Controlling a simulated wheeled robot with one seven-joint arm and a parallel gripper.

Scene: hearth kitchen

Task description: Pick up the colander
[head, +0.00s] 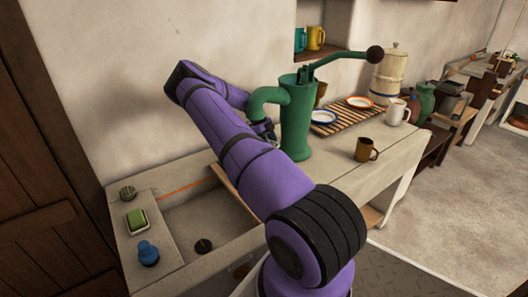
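I cannot make out a colander in the head view. My purple arm crosses the middle of the picture and hides part of the counter and sink. My gripper (264,130) is small and dark, beside the spout of the green hand pump (297,120). It is partly hidden by my forearm. I cannot tell whether it is open or shut, or touching the pump.
A stone sink (180,222) with a dark drain (203,246) lies at left. A green sponge (137,218) and blue bottle (148,253) stand beside it. A brown mug (366,149), slatted rack (350,119) with plates, and white pitcher (397,111) are at right.

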